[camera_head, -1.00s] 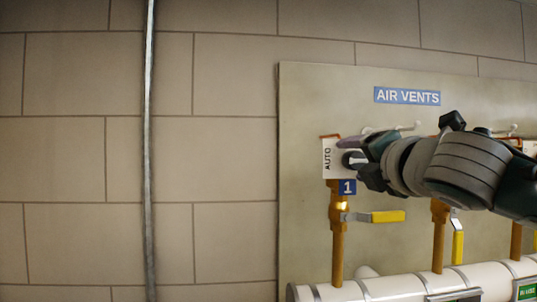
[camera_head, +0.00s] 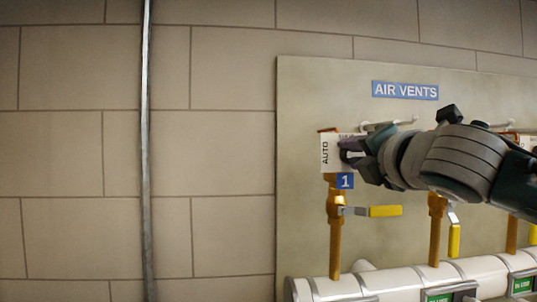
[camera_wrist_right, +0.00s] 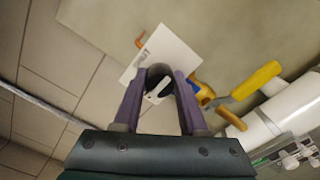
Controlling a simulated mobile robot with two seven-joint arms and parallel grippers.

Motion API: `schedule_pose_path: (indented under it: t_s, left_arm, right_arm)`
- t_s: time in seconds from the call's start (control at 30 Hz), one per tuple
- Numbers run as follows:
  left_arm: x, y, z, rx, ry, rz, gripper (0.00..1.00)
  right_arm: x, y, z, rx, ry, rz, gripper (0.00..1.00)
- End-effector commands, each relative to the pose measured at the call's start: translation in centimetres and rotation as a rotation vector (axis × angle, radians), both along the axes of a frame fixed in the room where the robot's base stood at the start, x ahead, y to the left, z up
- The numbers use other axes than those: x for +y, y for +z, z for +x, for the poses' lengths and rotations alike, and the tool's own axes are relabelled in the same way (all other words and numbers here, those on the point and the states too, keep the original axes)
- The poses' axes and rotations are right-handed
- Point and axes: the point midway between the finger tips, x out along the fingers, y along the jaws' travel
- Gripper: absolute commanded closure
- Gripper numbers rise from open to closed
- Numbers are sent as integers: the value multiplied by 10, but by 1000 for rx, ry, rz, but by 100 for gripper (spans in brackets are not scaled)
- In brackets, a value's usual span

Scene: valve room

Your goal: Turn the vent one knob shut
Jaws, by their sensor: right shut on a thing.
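In the right wrist view the fingers (camera_wrist_right: 158,92) are closed around the dark round knob (camera_wrist_right: 157,72) in front of the white plate (camera_wrist_right: 168,50). A small white mark shows on the knob. My left gripper is not in view.
Below the plate, a yellow lever (camera_head: 385,211) sticks out to the right from the brass pipe (camera_head: 335,240). Another yellow lever (camera_head: 454,241) hangs down on the neighbouring pipe. A white pipe (camera_head: 400,281) runs along the bottom. The wall at left is bare except for a vertical conduit (camera_head: 147,150).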

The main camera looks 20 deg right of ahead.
Motion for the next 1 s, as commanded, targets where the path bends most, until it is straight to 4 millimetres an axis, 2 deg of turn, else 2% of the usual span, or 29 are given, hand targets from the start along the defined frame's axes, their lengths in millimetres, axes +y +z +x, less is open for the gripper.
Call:
schedule_pose_path:
  t_s: [0.27,0.43,1.0]
  left_arm:
    - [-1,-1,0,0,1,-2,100]
    - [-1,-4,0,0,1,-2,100]
    - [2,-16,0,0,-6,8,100]
  right_arm:
    - [0,0,0,-9,-1,36,100]
    - [0,-1,0,-29,-2,115,100]
    - [0,-1,0,-149,-1,617,100]
